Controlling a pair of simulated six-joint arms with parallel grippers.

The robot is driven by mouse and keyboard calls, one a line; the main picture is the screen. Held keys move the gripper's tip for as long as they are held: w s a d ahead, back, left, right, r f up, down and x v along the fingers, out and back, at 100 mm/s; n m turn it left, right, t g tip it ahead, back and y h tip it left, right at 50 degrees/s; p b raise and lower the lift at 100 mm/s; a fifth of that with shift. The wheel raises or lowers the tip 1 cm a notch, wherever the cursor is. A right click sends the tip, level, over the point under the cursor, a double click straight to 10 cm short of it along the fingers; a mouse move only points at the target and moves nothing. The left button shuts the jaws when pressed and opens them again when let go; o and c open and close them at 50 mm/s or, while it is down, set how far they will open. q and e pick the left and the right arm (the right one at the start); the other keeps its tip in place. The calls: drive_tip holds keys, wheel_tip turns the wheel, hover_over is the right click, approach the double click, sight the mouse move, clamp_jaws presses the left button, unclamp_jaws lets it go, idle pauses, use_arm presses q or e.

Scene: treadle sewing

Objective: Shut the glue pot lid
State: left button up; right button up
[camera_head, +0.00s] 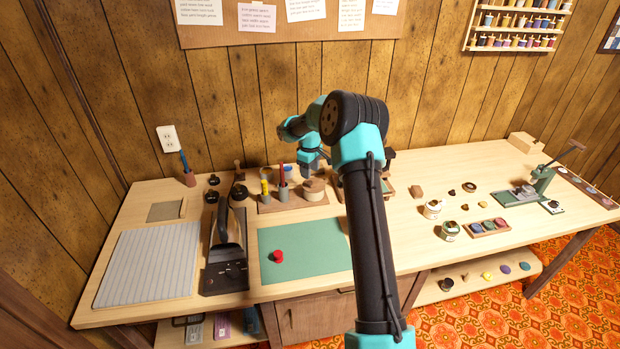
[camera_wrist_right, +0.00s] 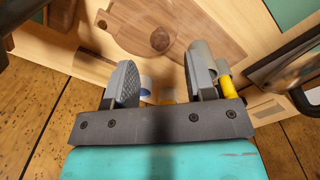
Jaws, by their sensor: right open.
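A round pale-wood pot (camera_head: 314,190) stands on a wooden tray near the back of the bench; it best fits the glue pot. In the right wrist view, a round wooden top (camera_wrist_right: 160,22) with a dark brown knob shows beyond the fingertips. I cannot tell whether this lid is fully seated. My right gripper (camera_head: 311,168) hangs above and behind the pot, apart from it. Its fingers (camera_wrist_right: 161,75) are open, with nothing between them. My left gripper is not in view.
Grey cups (camera_head: 283,192) holding a red and a yellow tool stand left of the pot. A grey cup (camera_wrist_right: 203,55) shows close beside one finger. A green mat (camera_head: 305,249) with a red knob lies in front. Jars (camera_head: 432,209) stand to the right. The wall is close behind.

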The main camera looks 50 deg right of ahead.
sight(310, 181)
wheel_tip(310, 181, up, 13)
drive_tip(key=shift+f, duration=0.2)
idle(0.4)
wheel_tip(310, 181, down, 16)
idle(0.8)
drive_tip(key=shift+f, duration=0.85)
drive_tip(key=shift+w+r+m, duration=0.15)
drive_tip(key=shift+w+m, duration=0.1)
drive_tip(key=shift+m, duration=0.15)
wheel_tip(310, 181, up, 13)
drive_tip(key=shift+r, duration=0.2)
idle(1.8)
drive_tip(key=shift+f, duration=0.1)
